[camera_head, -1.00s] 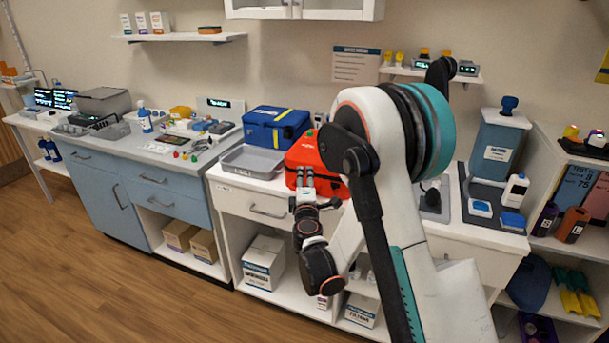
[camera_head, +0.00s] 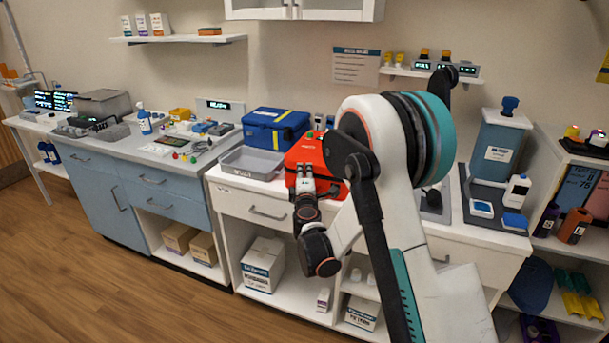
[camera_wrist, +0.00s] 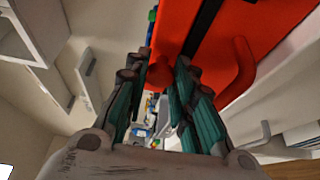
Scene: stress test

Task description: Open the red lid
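The red case with its red lid (camera_head: 311,149) stands shut on the white counter, beside the blue case. In the wrist view its red surface (camera_wrist: 225,30) fills the top, with a dark strip across it and a red handle-like loop (camera_wrist: 244,66) to the right of the fingers. My gripper (camera_head: 302,170) is at the front left of the red case in the head view. In the wrist view my gripper (camera_wrist: 157,72) has its two teal-padded fingers apart, with a red rounded part showing between or just beyond the tips. I cannot tell whether they touch it.
A blue case (camera_head: 276,128) with a yellow stripe stands close on the left. A grey tray (camera_head: 252,163) lies in front of it, left of my gripper. A wall shelf (camera_head: 432,74) hangs behind. The open floor (camera_head: 130,290) lies front left.

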